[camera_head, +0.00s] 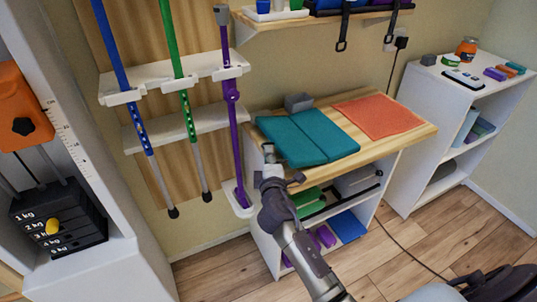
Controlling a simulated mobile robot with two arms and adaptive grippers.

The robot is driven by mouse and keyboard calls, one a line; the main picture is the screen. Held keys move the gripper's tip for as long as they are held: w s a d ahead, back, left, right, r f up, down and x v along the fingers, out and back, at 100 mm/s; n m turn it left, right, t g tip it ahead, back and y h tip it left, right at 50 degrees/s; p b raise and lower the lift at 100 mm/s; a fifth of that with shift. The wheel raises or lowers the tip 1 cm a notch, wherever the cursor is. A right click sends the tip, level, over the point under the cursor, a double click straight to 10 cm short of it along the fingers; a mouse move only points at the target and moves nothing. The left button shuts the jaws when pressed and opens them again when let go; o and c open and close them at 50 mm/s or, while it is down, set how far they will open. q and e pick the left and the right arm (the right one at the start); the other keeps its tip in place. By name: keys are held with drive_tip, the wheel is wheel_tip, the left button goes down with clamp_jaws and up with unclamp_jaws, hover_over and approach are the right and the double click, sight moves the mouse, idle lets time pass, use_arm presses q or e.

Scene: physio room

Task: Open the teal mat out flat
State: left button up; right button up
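The teal mat (325,133) lies on the wooden top of a low white unit. It shows as two panels side by side with a crease between them, and both look close to flat. My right gripper (270,157) is at the left front corner of the mat, at the edge of the wooden top. Whether it touches the mat, and whether its fingers are open or shut, I cannot tell. My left gripper is not in view.
An orange cloth (378,116) lies right of the mat on the wooden top (411,129). A grey block (298,102) stands behind the mat. A white shelf unit (428,110) stands at the right.

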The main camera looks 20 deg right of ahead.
drive_tip(key=o, duration=0.4)
drive_tip(key=v, duration=1.2)
drive_tip(key=shift+f, duration=0.15)
drive_tip(key=s+a+f+m+g+y+p, duration=0.1)
drive_tip(key=s+f+g+y, duration=0.2)
drive_tip(key=f, duration=0.8)
drive_tip(key=s+a+f+m+g+p, duration=0.15)
drive_tip(key=s+f, duration=0.25)
drive_tip(key=f, duration=0.6)
drive_tip(key=s+a+f+g+y+p, duration=0.1)
drive_tip(key=s+a+f+g+y, duration=0.2)
drive_tip(key=f, duration=0.8)
drive_tip(key=s+d+f+m+g, duration=0.2)
drive_tip(key=s+f, duration=0.3)
drive_tip(key=s, duration=0.6)
drive_tip(key=s+d+f+m+g+p, duration=0.1)
drive_tip(key=s+d+f+m+g, duration=0.1)
drive_tip(key=s+f, duration=0.4)
drive_tip(key=s+d+f+m+g+p, duration=0.1)
drive_tip(key=s+f+m+g, duration=0.3)
drive_tip(key=s, duration=1.2)
drive_tip(key=shift+s+d+f, duration=0.35)
drive_tip(key=shift+d+f, duration=0.45)
drive_tip(key=shift+f, duration=0.05)
